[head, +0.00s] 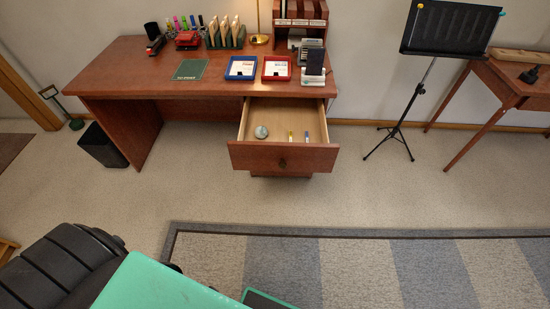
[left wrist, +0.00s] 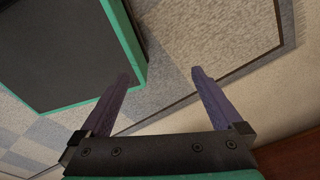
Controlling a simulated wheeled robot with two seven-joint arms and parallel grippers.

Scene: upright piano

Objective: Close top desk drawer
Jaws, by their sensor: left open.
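The top desk drawer (head: 284,157) of the reddish-brown desk (head: 140,75) is pulled well out, with its inside showing. A round pale object (head: 261,132) and two small thin items (head: 298,136) lie in it. Its wooden front has a dark knob (head: 282,163) in the middle. In the left wrist view my left gripper (left wrist: 160,75) has its two purple fingers spread apart with nothing between them, above the floor and rug edge. A reddish-brown wooden surface shows at that view's lower right corner. My left gripper is not visible in the head view, and my right gripper is in neither view.
A black bin (head: 103,146) stands left of the desk. A music stand (head: 410,80) and a small wooden table (head: 505,90) stand to the right. A grey striped rug (head: 370,268) lies in front. The carpet between rug and drawer is clear.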

